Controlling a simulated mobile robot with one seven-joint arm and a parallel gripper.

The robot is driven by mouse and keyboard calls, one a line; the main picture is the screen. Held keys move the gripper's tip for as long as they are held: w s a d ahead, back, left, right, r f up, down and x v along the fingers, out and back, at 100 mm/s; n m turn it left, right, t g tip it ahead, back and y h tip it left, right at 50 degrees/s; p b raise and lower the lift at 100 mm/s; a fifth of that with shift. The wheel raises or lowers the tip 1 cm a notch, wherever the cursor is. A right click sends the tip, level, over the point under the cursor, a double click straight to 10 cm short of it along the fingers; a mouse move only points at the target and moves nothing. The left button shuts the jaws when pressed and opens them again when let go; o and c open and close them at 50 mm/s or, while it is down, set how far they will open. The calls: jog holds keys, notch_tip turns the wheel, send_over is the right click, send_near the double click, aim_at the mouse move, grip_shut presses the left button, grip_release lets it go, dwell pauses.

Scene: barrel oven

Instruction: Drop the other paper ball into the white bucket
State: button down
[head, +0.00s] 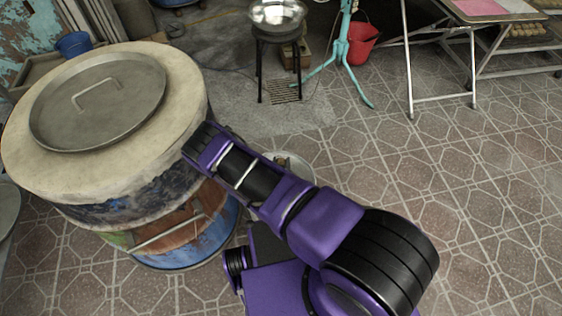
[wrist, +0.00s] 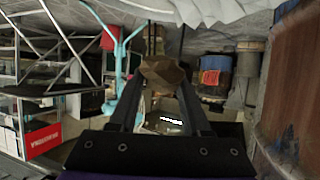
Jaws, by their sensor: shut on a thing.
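In the wrist view, which looks upside down, my gripper (wrist: 163,80) has its two dark fingers shut on a brownish crumpled paper ball (wrist: 162,70). The ball sits between the fingertips. In the head view my arm reaches up and left beside the barrel oven, and the fingertips and ball are hidden. A small pale round rim (head: 303,166) shows on the floor behind my arm, mostly covered. I cannot tell whether it is the white bucket. A pale, folded-looking edge (wrist: 205,10) shows at the top of the wrist view; I cannot tell what it is.
The barrel oven (head: 185,85) with a metal lid (head: 100,105) stands close at left. A metal bowl on a black stand (head: 277,18), a teal stand (head: 342,50), a red bucket (head: 362,45) and a folding table (head: 490,12) are behind. The tiled floor at right is clear.

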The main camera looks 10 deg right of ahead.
notch_tip(320, 180, down, 6)
jog(key=b, duration=0.4)
jog(key=shift+r, duration=0.2)
jog(key=shift+c, duration=1.4)
grip_release()
jog(key=shift+r, duration=0.1)
